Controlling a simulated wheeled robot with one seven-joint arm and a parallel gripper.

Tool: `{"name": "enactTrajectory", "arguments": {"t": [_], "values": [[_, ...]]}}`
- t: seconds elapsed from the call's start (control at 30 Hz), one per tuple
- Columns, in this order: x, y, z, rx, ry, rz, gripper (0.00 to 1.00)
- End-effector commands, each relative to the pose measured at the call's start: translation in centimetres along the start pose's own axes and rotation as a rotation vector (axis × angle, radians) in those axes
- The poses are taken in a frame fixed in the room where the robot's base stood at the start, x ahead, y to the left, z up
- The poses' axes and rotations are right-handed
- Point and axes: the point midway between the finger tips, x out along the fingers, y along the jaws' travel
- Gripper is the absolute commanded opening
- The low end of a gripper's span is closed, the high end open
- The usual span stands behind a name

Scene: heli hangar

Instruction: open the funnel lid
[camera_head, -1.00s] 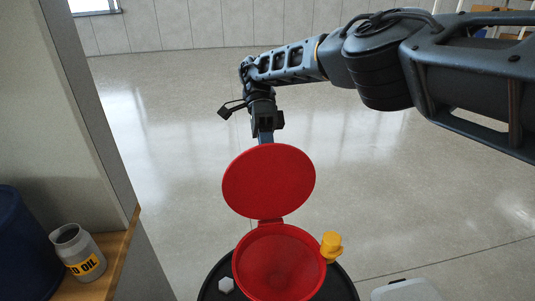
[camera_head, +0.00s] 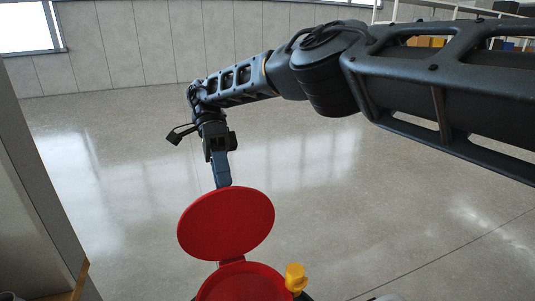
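The red funnel (camera_head: 243,284) is at the bottom of the head view, its lower part cut off by the frame edge. Its round red lid (camera_head: 226,223) stands raised, tilted up from the hinge at the funnel's far side. My gripper (camera_head: 221,183) points down just behind the lid's upper edge. Its fingertips are partly hidden by the lid, so I cannot tell whether they are apart or whether they touch it.
A yellow cap-like part (camera_head: 295,277) sits at the funnel's right side. A wooden shelf edge (camera_head: 80,282) and a grey panel (camera_head: 35,190) stand at the left. The floor (camera_head: 400,230) to the right is largely clear.

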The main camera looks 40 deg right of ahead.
Motion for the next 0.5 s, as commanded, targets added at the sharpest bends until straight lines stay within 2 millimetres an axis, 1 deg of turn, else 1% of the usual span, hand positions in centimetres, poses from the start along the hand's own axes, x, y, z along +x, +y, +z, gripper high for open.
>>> {"name": "enactTrajectory", "arguments": {"t": [0.03,0.17,0.5], "values": [[-0.1,0.4,-1.0,0.001,-0.003,0.001,0.38],[-0.4,1.6,-2.8,0.000,-0.002,0.001,0.38],[-1.5,5.3,-8.6,0.001,-0.003,-0.001,0.38]]}}
